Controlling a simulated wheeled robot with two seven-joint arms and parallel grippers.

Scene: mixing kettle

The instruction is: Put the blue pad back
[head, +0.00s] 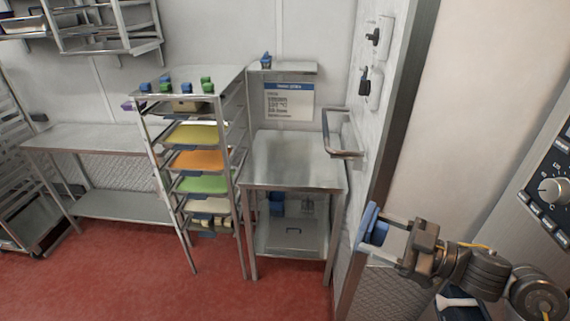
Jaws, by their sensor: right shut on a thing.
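A blue pad (369,224) is in my right gripper (388,238), to the right of the middle of the head view. The gripper is shut on it and holds it up in front of the panel edge, tilted and with its flat side seen nearly edge-on. The gripper's arm comes in from the lower right. My left gripper is not in view.
A steel table (293,158) stands at the back, with a bare top. A tray rack (194,97) with coloured trays stands left of it. A small wall shelf (284,70) holds a blue item (265,60). A control panel (545,190) is at right.

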